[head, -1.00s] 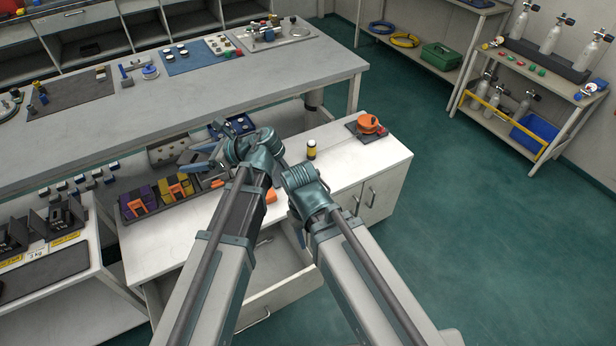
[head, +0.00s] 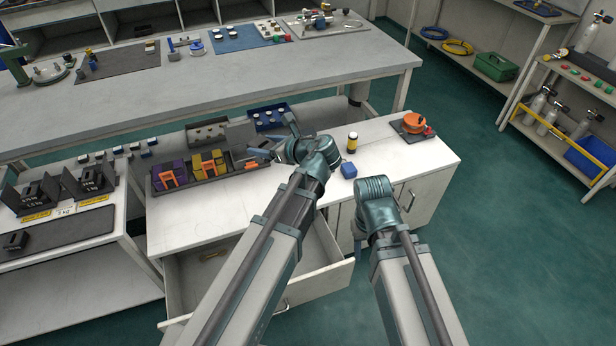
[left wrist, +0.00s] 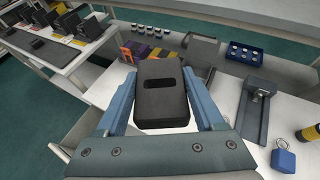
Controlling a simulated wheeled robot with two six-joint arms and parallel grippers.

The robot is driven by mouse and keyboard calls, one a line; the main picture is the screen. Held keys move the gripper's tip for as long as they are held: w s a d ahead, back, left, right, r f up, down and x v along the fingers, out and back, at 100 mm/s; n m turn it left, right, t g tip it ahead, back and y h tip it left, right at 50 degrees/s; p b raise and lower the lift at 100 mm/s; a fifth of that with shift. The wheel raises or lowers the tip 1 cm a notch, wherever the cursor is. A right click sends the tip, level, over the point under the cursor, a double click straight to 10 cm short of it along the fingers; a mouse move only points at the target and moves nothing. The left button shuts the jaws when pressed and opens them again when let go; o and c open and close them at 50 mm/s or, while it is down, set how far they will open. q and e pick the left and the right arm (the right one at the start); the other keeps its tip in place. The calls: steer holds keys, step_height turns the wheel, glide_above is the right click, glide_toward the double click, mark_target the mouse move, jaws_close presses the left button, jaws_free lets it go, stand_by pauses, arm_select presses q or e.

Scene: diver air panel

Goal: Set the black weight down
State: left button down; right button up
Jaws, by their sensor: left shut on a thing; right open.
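My left gripper (head: 272,143) is over the white cabinet top (head: 215,212). In the left wrist view its two blue fingers (left wrist: 163,98) are shut on a black weight (left wrist: 163,78) with a slot in its top face. The fingers and my wrist mostly hide the weight in the head view. My right gripper (head: 374,192) is near the cabinet's front edge, its fingers hidden below the wrist. On the left bench, a dark mat (head: 60,232) has a small black weight (head: 16,241) on it. Black weights (head: 38,195) stand in holders behind the mat.
The cabinet's drawer (head: 330,272) is open at the front. A grey tray (head: 218,172) with purple and yellow blocks lies behind. A blue padlock (head: 348,170), a yellow-black cylinder (head: 352,143) and an orange reel (head: 413,122) stand to the right. The cabinet's left part is clear.

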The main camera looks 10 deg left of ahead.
arm_select(q)
steer(key=a+f+m+t+h+b, duration=0.1)
steer(key=a+f+m+b, duration=0.1)
steer(key=f+b, duration=0.6)
steer(key=a+f+m+t+h+b, duration=0.2)
steer(key=f+b, duration=0.7)
steer(key=a+f+m+t+h+b, duration=0.1)
steer(key=a+f+m+t+b, duration=0.1)
steer(key=f+b, duration=0.6)
steer(key=shift+w+a+f+b, duration=0.15)
steer(key=shift+w+f, duration=0.05)
steer(key=shift+f, duration=0.25)
steer(key=shift+w+a+f+b, duration=0.1)
steer(key=shift+w+f+b, duration=0.05)
steer(key=shift+f, duration=0.25)
arm_select(e)
step_height(320, 180, down, 27)
